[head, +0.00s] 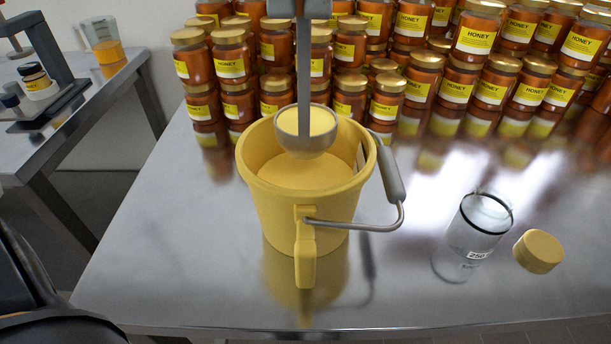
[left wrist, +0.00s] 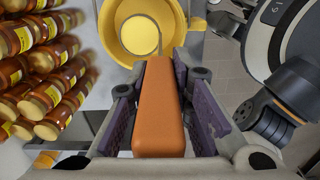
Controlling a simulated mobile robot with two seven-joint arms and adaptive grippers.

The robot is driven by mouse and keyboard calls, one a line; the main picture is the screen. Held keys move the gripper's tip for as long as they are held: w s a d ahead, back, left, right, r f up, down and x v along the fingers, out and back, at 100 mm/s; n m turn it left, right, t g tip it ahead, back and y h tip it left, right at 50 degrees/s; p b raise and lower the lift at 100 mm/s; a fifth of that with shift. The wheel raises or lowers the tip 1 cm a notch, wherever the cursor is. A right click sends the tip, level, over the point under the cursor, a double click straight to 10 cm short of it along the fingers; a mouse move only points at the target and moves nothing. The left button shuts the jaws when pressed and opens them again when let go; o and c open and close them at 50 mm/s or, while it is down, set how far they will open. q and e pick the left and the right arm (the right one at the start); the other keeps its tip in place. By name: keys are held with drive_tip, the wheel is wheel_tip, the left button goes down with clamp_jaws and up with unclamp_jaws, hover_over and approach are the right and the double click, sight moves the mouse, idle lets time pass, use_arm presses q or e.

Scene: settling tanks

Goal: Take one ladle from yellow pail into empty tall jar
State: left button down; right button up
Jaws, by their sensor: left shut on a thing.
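My left gripper (left wrist: 160,85) is shut on the orange handle of the ladle (left wrist: 158,110), with a purple pad on each side. In the head view the grey ladle (head: 300,148) hangs upright, its bowl full of yellow honey. The bowl is over the mouth of the yellow pail (head: 262,205); whether it touches the honey in the pail (head: 285,175) is hard to tell. The pail also shows in the left wrist view (left wrist: 108,38). The tall clear jar (head: 465,245) stands open and empty to the right. My right gripper is not in view.
A yellow lid (head: 538,251) lies right of the jar. The pail's wire handle (head: 360,226) hangs out on its right side. Stacked honey jars (head: 408,85) line the back. The steel table (head: 180,240) is clear between pail and jar. A second table (head: 80,110) stands left.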

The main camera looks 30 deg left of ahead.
use_arm(q)
drive_tip(key=shift+r, duration=1.85)
